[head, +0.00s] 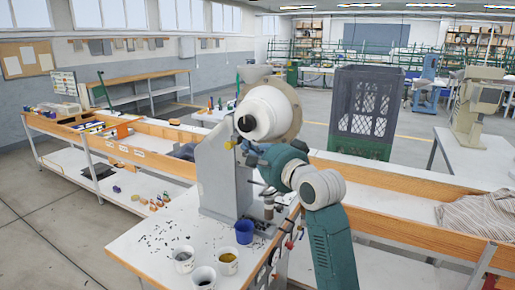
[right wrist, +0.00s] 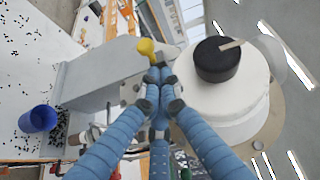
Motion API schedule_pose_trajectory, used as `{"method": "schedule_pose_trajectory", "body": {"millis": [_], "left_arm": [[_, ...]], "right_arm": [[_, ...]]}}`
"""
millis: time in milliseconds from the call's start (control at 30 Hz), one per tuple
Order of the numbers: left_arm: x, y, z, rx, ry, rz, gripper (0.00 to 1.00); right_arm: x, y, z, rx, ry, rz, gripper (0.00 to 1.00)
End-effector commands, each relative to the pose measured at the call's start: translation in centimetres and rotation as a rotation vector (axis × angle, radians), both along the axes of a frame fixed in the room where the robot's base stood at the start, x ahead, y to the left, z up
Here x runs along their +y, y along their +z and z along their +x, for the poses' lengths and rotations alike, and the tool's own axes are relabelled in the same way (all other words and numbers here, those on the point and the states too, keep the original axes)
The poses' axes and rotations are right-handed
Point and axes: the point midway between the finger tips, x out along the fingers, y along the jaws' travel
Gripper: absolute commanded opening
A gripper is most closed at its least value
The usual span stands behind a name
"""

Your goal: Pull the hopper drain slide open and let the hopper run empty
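The grey eyelet press (head: 215,175) stands on the white bench. The white rounded hopper (head: 262,112) with a dark cap sits at its top; it also shows in the right wrist view (right wrist: 215,95). A yellow drain slide handle (right wrist: 148,47) sticks out beside the hopper. My right gripper (right wrist: 157,72) has its blue fingers drawn together at the handle's stem, and they look shut on it. The fingers hide the contact itself. A blue cup (head: 244,231) stands at the press's foot. The hopper's inside is hidden. My left gripper is not in view.
White cups (head: 184,260) stand at the bench's front, one with yellowish contents (head: 228,261). Small dark bits (head: 160,232) lie scattered on the bench top. A dark crate (head: 362,110) stands behind my right arm. A striped cloth (head: 480,215) lies at the right.

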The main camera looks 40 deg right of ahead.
Motion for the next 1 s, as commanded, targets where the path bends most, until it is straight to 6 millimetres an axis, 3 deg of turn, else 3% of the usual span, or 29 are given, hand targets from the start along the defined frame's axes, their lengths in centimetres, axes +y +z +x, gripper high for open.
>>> {"method": "schedule_pose_trajectory", "body": {"millis": [100, 300, 633, 867, 1000], "left_arm": [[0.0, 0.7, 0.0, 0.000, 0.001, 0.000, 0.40], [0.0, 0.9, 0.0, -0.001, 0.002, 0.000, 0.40], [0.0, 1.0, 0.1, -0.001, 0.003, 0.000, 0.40], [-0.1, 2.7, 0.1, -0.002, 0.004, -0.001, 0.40], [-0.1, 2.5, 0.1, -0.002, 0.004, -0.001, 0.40]], "right_arm": [[-0.2, 0.1, 1.7, 0.002, 0.002, 0.002, 0.00], [-0.3, -0.1, 2.8, 0.001, 0.001, -0.001, 0.00], [-0.1, -0.1, 2.8, 0.001, 0.002, -0.001, 0.00], [3.1, 0.1, 1.6, 0.001, 0.005, 0.000, 0.00], [3.4, -0.2, 1.4, 0.001, 0.000, -0.002, 0.00]]}}
